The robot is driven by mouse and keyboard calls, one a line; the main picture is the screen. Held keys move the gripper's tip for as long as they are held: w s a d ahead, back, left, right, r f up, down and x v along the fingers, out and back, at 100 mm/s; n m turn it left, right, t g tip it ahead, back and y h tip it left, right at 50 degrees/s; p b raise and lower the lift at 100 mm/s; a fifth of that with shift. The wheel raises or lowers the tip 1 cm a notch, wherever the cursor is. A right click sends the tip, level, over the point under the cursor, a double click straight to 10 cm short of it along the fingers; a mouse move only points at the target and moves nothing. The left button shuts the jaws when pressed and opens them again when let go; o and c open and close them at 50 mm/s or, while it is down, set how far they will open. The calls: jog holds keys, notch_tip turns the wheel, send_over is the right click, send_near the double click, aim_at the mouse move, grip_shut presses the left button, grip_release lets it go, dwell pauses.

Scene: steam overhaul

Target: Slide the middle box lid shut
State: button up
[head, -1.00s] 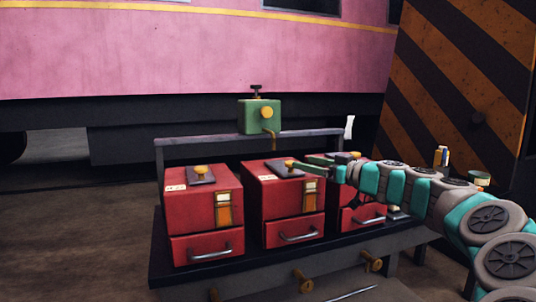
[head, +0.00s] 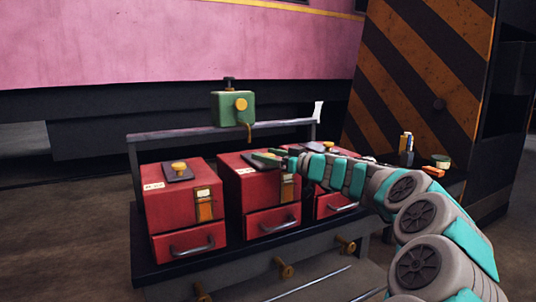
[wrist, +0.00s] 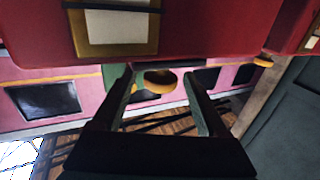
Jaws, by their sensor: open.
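Three red boxes stand in a row on a dark bench. The middle box (head: 258,189) has a dark lid plate (head: 247,158) on its top, partly hidden by my gripper (head: 270,157), so I cannot tell how far it is open. My gripper comes in from the right, low over the middle box's top. In the wrist view, which looks upside down, my gripper (wrist: 165,82) is open. A brass knob (wrist: 158,79) shows between its fingertips, apparently the middle lid's knob. I cannot tell if the fingers touch it.
The left box (head: 182,207) has a dark lid with a brass knob (head: 179,167). The right box (head: 333,203) is partly behind my arm. A rail (head: 180,136) with a green device (head: 232,107) runs behind the boxes. A striped pillar (head: 410,80) stands at the right.

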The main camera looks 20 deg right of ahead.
grip_shut()
dwell(0.7)
jog(key=shift+w, duration=0.1)
dwell(0.7)
